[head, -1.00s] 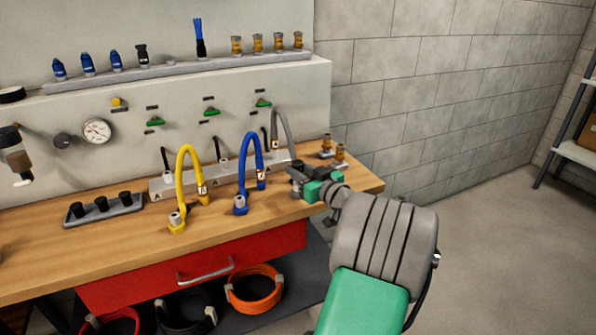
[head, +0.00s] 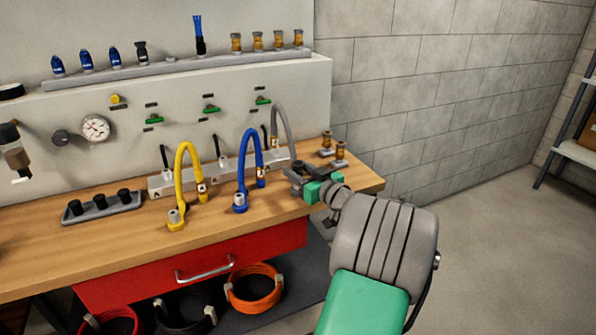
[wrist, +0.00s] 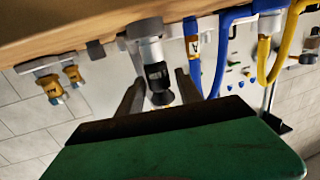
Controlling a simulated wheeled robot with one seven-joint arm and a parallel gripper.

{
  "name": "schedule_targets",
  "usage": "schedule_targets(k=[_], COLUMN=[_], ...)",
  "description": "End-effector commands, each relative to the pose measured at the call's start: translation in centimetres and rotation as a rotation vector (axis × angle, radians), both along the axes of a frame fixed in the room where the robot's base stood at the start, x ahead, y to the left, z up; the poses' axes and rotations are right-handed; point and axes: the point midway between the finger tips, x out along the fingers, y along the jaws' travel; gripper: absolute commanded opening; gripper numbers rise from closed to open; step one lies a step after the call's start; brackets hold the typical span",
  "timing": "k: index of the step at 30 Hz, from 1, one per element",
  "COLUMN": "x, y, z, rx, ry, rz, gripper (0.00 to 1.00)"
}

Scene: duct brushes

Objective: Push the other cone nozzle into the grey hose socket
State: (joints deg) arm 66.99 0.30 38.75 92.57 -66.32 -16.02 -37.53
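A black cone-shaped nozzle (wrist: 158,76) stands at the end of a pale grey socket (wrist: 148,40) in the wrist view, in line with it. It looks seated there, but the depth cannot be told. My gripper (wrist: 160,92) has its two fingers apart on either side of the nozzle, with narrow gaps showing. In the head view my gripper (head: 298,183) is over the bench's right part, in front of the grey hose (head: 284,125) and hiding its socket end. Another black nozzle (head: 141,53) stands on the upper shelf (head: 215,63).
A blue hose (head: 243,165) and a yellow hose (head: 180,170) arch up left of my gripper. A tray with black caps (head: 101,205) lies further left. The bench front is clear.

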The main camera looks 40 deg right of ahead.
Motion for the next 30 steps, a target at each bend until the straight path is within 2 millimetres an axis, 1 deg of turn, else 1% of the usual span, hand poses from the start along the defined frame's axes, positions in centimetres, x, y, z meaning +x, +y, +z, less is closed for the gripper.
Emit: schedule_targets(k=[1, 3, 11, 14, 21, 24, 27, 30], x=[0.0, 0.0, -0.2, -1.2, -5.8, -7.1, -7.7, -7.8], y=[0.0, 0.0, 0.0, 0.0, 0.4, 0.5, 0.7, 0.7], z=[0.0, 0.0, 0.0, 0.0, 0.2, 0.3, 0.4, 0.4], rx=[0.0, 0.0, 0.001, 0.0, 0.0, 0.0, 0.0, 0.0], ry=[0.0, 0.0, 0.001, 0.001, 0.0, 0.001, 0.0, 0.0], rz=[0.0, 0.0, -0.001, -0.003, -0.005, -0.003, -0.001, 0.0], gripper=[0.47, 0.51, 0.51, 0.51, 0.51, 0.51, 0.51, 0.51])
